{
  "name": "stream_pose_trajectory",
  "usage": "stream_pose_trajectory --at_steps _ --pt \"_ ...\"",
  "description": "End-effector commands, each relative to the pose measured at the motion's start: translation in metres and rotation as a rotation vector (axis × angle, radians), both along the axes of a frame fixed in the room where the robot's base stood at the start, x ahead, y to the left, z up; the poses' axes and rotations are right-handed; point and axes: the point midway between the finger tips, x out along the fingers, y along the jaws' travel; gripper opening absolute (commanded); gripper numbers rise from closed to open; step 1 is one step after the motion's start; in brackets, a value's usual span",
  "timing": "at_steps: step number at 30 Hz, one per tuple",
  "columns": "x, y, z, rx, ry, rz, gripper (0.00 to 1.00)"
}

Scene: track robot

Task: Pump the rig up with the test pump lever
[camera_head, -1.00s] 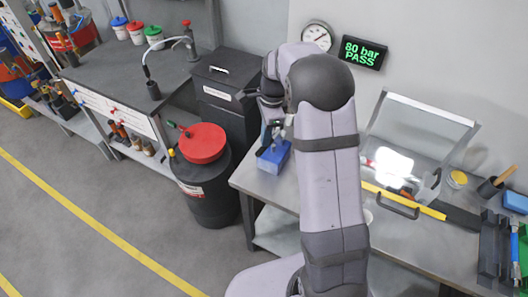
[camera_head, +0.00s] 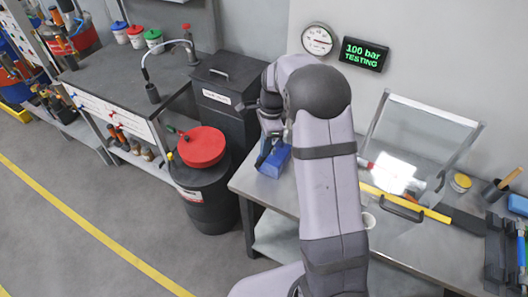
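The blue test pump (camera_head: 274,160) sits on the left end of the metal bench. My gripper (camera_head: 268,124) is above the pump, partly hidden behind my own arm. I cannot make out its fingers well enough to tell whether they are open or shut, and the pump lever is not clearly visible. The display (camera_head: 363,54) on the wall reads "100 bar TESTING" in green. The round pressure gauge (camera_head: 318,39) hangs on the wall just left of the display.
A clear guard in a metal frame (camera_head: 425,125) stands on the bench (camera_head: 262,188) beside my arm. A yellow level (camera_head: 378,193) lies in front of it. A black drum with a red lid (camera_head: 203,147) and a dark bin (camera_head: 222,105) stand left of the bench.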

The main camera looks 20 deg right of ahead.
Motion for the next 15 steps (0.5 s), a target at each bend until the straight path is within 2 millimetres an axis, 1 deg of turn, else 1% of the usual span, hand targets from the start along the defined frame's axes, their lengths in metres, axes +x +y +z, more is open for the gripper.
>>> stream_pose_trajectory --at_steps 1,8,15 --pt "0.0 -0.001 -0.002 -0.001 -0.001 0.0 0.0" --pt "0.0 -0.004 0.001 -0.002 0.0 -0.001 0.0" --pt "-0.002 -0.027 0.01 -0.002 0.001 -0.003 0.0"
